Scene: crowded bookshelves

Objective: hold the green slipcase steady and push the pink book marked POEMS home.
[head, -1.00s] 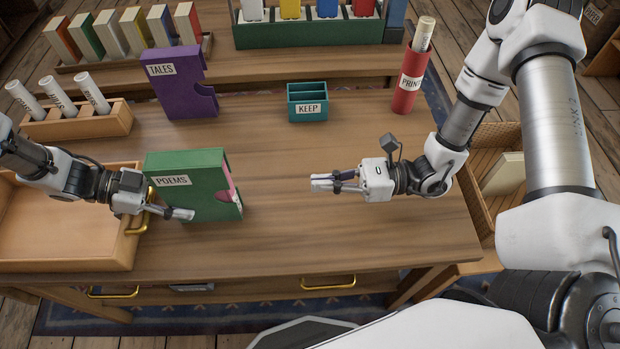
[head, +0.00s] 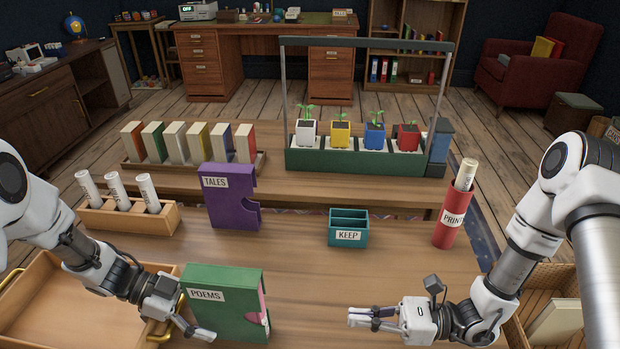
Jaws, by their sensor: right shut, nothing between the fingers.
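The green slipcase (head: 221,318) stands upright on the near part of the table, with a POEMS label on its front face. The pink book (head: 263,302) shows as a narrow strip at the slipcase's right-hand opening; the rest is hidden inside. My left gripper (head: 198,332) is at the slipcase's lower left, with a finger across the front face. Its other finger is hidden, so I cannot tell how far it is closed. My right gripper (head: 358,317) is shut and empty, to the right of the slipcase's opening, with a clear gap between.
A purple TALES case (head: 232,208), a teal KEEP box (head: 348,237) and a red tube (head: 451,221) stand farther back. A wooden holder with rolls (head: 140,218) is behind my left arm. A wooden tray (head: 50,262) is at left. Table between slipcase and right gripper is clear.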

